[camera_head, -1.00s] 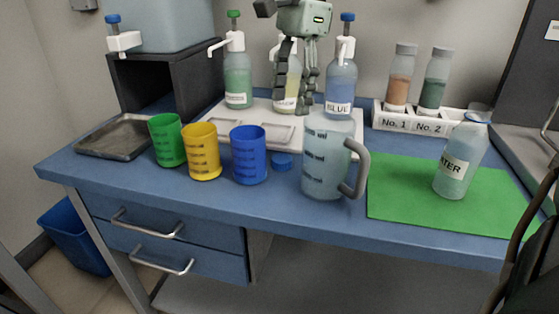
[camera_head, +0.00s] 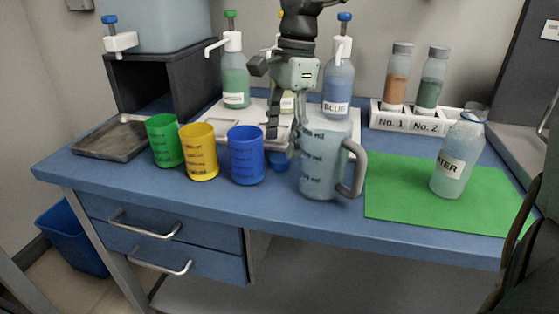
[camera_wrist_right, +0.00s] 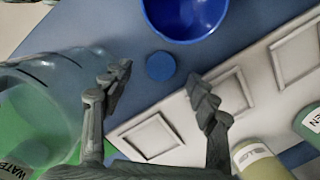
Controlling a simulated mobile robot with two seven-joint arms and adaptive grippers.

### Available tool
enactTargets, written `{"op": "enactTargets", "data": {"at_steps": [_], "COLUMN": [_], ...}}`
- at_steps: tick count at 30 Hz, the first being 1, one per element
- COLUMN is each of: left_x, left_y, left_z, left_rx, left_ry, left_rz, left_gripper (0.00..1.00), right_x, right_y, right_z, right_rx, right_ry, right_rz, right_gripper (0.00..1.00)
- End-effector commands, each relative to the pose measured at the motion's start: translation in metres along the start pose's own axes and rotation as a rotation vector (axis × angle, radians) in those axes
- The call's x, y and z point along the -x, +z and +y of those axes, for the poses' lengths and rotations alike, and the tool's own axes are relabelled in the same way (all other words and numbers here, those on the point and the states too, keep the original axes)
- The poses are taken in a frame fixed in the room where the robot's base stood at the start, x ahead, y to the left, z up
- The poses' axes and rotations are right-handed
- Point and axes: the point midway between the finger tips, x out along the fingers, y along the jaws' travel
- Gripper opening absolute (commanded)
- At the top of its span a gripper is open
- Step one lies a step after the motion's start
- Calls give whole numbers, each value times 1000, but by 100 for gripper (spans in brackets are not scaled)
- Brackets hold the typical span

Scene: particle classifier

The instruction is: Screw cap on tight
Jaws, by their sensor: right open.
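A small round blue cap (camera_head: 280,161) lies on the blue table between the blue cup and the clear measuring jug. It also shows in the right wrist view (camera_wrist_right: 160,66). The clear bottle labelled WATER (camera_head: 457,160) stands upright on the green mat (camera_head: 405,200) at the right. Its label shows at the lower left in the right wrist view (camera_wrist_right: 20,168). My right gripper (camera_head: 284,138) is above the cap, pointing down. In the right wrist view its fingers (camera_wrist_right: 158,80) are spread apart, with the cap between and below them. Nothing is held. My left gripper is out of view.
The jug (camera_head: 325,165) stands close to the cap on one side, the blue cup (camera_head: 247,160) on the other. Yellow (camera_head: 200,155) and green (camera_head: 165,142) cups stand further left. Pump bottles (camera_head: 338,88) and a vial rack (camera_head: 402,121) stand behind.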

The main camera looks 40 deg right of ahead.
Motion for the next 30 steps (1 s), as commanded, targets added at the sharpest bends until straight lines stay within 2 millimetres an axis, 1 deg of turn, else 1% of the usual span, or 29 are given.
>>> {"op": "enactTargets", "data": {"at_steps": [1,3,7,10,18,19,27,30], "left_x": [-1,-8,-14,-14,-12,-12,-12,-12], "left_y": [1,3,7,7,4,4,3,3], "left_z": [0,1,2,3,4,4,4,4], "left_rx": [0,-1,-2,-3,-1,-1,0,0], "left_ry": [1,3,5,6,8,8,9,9], "left_rz": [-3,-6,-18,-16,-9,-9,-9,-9], "left_gripper": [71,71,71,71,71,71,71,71], "right_x": [-9,-20,-33,-36,-36,-36,-35,-35], "right_y": [-2,-3,-3,-3,-3,-3,-3,-3], "right_z": [0,-1,-1,-2,-2,-2,-2,-2], "right_rx": [-1,-1,0,0,0,0,-1,-1], "right_ry": [6,6,3,0,0,0,0,0], "right_rz": [1,1,0,0,-1,-1,-1,-1], "right_gripper": [59,59,59,59,59,58,26,25]}}
